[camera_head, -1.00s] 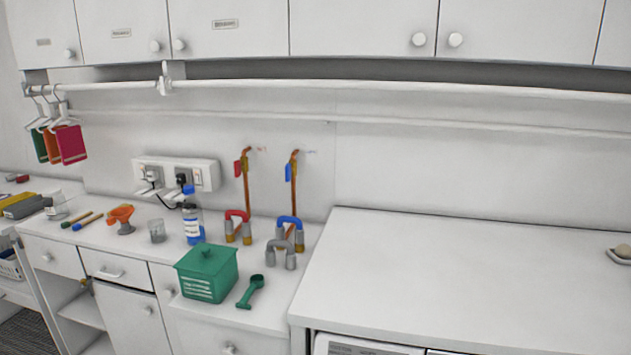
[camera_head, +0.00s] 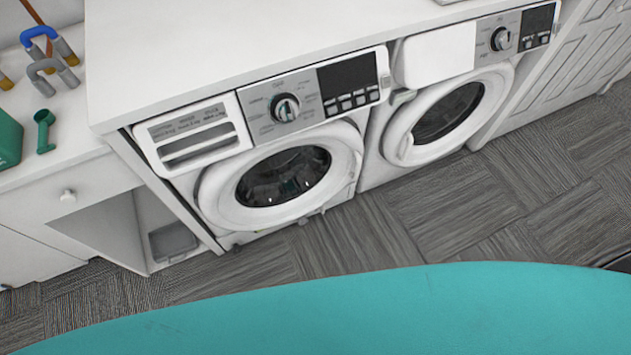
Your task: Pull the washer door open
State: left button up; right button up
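The washer (camera_head: 190,150) with a detergent drawer stands under the white counter, left of centre. Its round door has a wide white ring (camera_head: 228,192) around dark glass (camera_head: 283,177). The door looks shut, flush with the front. A second front-loading machine (camera_head: 435,60) stands to its right. That machine's round door (camera_head: 494,88) also looks shut, with a handle (camera_head: 405,149) at its left edge. Neither of my grippers is in view.
A teal surface (camera_head: 380,310) with a curved edge spans the bottom; I cannot tell what it is. Grey carpet tile floor (camera_head: 350,236) lies open between it and the machines. An open low compartment (camera_head: 150,225) is left of the washer.

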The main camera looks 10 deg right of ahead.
aim_at(281, 181)
jog(key=i+l, duration=0.1)
jog(key=l, duration=0.3)
jog(key=i+l, duration=0.1)
jog(key=l, duration=0.7)
jog(key=i+l, duration=0.15)
jog(key=l, duration=0.25)
jog(key=i+l, duration=0.1)
jog(key=l, duration=0.3)
jog(key=z, duration=0.05)
